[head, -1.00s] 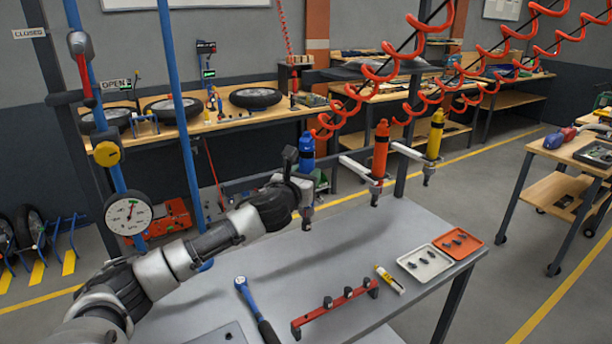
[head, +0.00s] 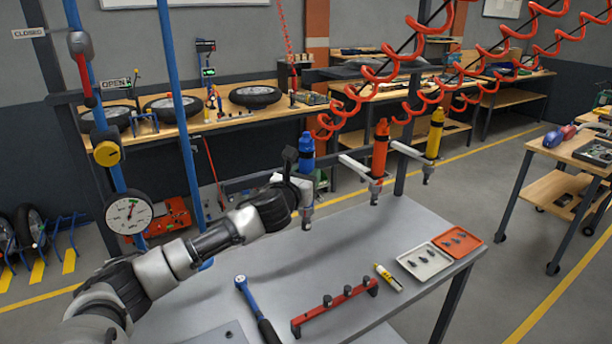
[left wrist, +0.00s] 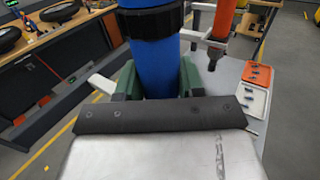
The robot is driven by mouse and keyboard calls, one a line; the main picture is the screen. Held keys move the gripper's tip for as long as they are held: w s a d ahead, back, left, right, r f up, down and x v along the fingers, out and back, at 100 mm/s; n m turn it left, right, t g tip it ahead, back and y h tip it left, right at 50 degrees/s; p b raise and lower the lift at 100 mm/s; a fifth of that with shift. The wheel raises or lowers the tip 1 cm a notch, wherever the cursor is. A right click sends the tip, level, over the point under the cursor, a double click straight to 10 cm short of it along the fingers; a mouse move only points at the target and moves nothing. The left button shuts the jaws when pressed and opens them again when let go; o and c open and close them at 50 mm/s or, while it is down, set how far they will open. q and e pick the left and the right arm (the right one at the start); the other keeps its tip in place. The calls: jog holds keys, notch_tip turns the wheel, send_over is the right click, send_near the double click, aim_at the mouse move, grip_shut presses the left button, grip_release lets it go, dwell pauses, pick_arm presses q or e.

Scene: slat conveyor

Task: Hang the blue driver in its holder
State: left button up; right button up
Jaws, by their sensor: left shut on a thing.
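The blue driver (head: 306,150) stands upright above the grey bench, with its metal tip pointing down. It also shows in the left wrist view (left wrist: 155,62), between the green fingers of my left gripper (left wrist: 156,80). My left gripper (head: 306,180) is shut on its body. A white holder arm (left wrist: 103,84) shows just beyond the left finger. The gripper hides whether the driver sits in the holder's fork or only beside it. The orange driver (head: 380,148) and yellow driver (head: 434,135) hang upright in white holders to the right. My right gripper is not in view.
Red coiled hoses (head: 370,85) hang above the drivers.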

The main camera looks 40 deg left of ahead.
pick_arm(q)
jog(key=shift+f, duration=0.1)
jog(key=o, duration=1.2)
jog(key=shift+o, duration=0.2)
jog(key=shift+f, duration=0.15)
jog(key=shift+s+f+b, duration=0.1)
jog(key=shift+s+b, duration=0.2)
jog(key=shift+s, duration=0.1)
jog(key=s+d+b, duration=0.2)
jog(key=s+b, duration=0.1)
jog(key=s, duration=0.7)
jog(key=shift+r+b, duration=0.25)
jog(key=shift+b, duration=0.1)
jog(key=shift+d+f, duration=0.1)
jog(key=shift+f, duration=0.05)
